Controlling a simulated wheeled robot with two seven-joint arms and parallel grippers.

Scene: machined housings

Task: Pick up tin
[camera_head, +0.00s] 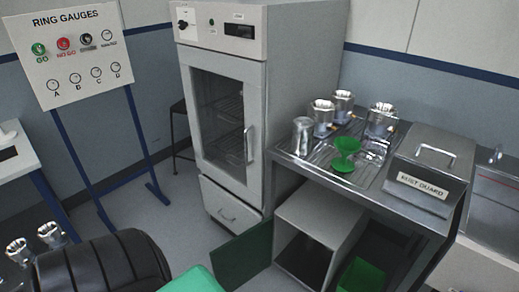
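No object is clearly marked as a tin. A plain silver can-like cylinder (303,136) stands upright at the left end of the steel bench (290,158). A large metal box with a lid handle (432,172), labelled "RUST GUARD", sits at the bench's right end. I cannot tell which one is the tin. Neither my left nor my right gripper is in view.
A green funnel-shaped piece (345,154) and several machined housings (380,120) crowd the bench. A grey cabinet (222,125) stands left of it. A green bin (362,277) sits below. A black ribbed object (100,268) fills the lower left. Open floor lies between.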

